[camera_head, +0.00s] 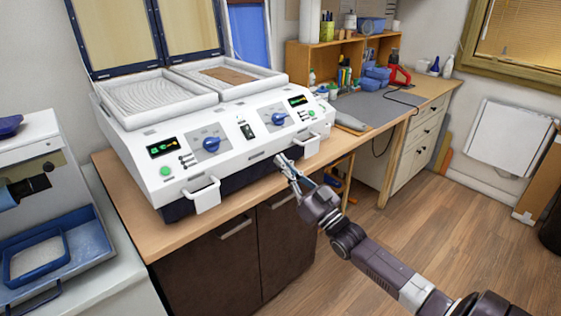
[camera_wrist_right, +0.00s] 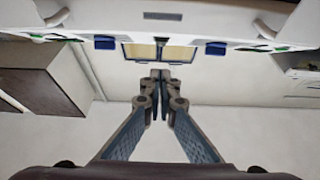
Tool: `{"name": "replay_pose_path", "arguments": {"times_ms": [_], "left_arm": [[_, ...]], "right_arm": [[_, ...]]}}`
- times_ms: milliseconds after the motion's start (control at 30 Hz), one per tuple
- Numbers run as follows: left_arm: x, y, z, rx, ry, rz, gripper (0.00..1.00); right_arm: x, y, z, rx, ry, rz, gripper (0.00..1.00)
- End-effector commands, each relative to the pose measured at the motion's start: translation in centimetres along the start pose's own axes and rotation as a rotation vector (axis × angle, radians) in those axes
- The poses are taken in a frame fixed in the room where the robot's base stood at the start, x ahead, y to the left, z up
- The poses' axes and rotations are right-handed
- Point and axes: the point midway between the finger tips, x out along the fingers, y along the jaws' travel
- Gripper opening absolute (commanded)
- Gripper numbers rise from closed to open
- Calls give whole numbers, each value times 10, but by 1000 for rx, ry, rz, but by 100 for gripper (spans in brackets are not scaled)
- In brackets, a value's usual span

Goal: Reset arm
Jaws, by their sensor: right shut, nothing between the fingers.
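My right gripper (camera_head: 284,163) is shut and empty in front of the white forming machine (camera_head: 150,176), close to its front edge between the two handles. In the right wrist view its fingers (camera_wrist_right: 160,76) meet at their tips with nothing between them. My right arm comes in from the lower right. The machine has two open lids, two trays on top, two blue knobs (camera_head: 212,144) and small lit displays. Its front panel also shows upside down in the right wrist view (camera_wrist_right: 230,22). My left gripper is not in view.
The machine stands on a wooden counter (camera_head: 245,205) with dark cabinet doors below. A white device with a blue tray (camera_head: 88,238) stands at the left. A desk with a grey mat (camera_head: 375,108) and a shelf is at the back right. Wooden floor (camera_head: 400,230) is clear at the right.

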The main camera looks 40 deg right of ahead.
Motion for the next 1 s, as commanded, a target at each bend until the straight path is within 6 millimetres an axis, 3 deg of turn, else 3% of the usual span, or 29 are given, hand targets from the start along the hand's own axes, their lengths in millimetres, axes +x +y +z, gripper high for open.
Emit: {"name": "replay_pose_path", "arguments": {"times_ms": [433,567,667,767,900,1000], "left_arm": [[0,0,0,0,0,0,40],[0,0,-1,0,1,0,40],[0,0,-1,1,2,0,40],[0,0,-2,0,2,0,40],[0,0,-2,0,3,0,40],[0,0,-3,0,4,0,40]], "right_arm": [[0,0,1,0,-1,1,0],[-8,3,21,-1,-42,16,0],[-27,8,65,-9,-136,48,0],[-60,11,127,-22,-274,86,0],[-124,7,216,-38,-489,129,0],[-176,-2,272,-47,-640,146,0]]}}
